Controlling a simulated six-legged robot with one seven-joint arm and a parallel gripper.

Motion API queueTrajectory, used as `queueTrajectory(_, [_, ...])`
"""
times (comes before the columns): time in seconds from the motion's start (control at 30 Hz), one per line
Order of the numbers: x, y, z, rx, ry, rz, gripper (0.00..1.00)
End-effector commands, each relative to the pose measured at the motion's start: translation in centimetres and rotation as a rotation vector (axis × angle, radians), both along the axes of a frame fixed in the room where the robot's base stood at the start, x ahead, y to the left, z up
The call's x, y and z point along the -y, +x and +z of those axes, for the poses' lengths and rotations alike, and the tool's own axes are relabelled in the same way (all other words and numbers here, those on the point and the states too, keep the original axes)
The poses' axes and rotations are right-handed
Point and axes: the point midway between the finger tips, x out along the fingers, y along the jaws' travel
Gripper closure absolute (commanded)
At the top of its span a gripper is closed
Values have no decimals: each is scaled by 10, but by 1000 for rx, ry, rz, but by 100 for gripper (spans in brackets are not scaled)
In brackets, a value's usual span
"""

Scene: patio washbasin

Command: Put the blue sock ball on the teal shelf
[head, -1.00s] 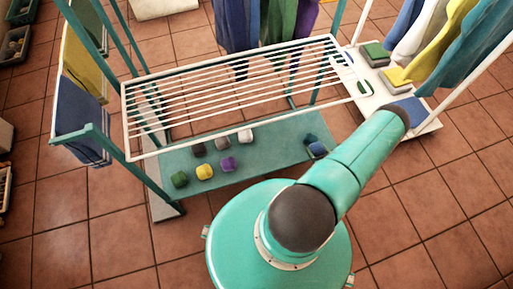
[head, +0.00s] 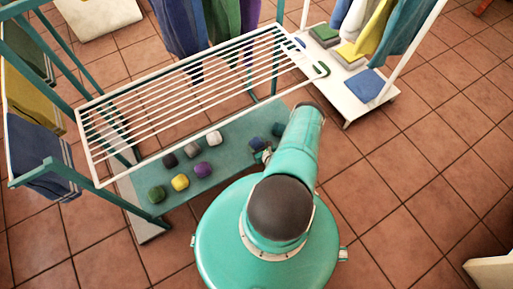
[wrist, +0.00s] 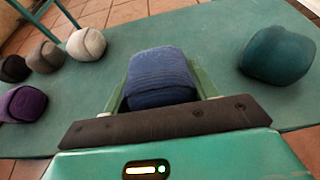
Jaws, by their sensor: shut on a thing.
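The blue sock ball (wrist: 160,75) is between the two fingers of my gripper (wrist: 160,90), which is shut on it, in the wrist view. The ball is over the teal shelf (wrist: 205,30); I cannot tell whether its underside touches. In the head view my gripper (head: 262,154) is over the right part of the low teal shelf (head: 232,160), partly hidden by my arm. A bit of the blue ball (head: 257,143) seems to show there. A darker teal sock ball (wrist: 277,55) sits to its right, apart from it.
White (head: 214,138), grey (head: 193,149), black (head: 170,160), purple (head: 203,170), yellow (head: 180,182) and green (head: 157,194) sock balls sit left on the shelf. A white wire rack (head: 190,95) spans above its back. A white platform (head: 345,85) with folded cloths stands right.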

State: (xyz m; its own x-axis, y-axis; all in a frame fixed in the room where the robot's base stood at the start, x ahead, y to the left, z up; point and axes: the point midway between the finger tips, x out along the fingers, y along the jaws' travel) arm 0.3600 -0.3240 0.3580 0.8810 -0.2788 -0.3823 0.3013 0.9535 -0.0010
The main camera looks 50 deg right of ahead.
Motion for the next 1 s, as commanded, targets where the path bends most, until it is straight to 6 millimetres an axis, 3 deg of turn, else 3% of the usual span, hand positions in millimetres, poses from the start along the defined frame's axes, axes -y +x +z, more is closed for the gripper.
queueTrajectory(0.2, [-3,1,-28,-1,2,1,64])
queueTrajectory(0.47, [-1,1,-32,0,1,1,64])
queueTrajectory(0.5, [-1,1,-32,1,2,0,38])
queueTrajectory(0.6, [-2,1,-32,1,2,0,20])
queueTrajectory(1.0, [-3,-6,-29,-1,2,-1,20])
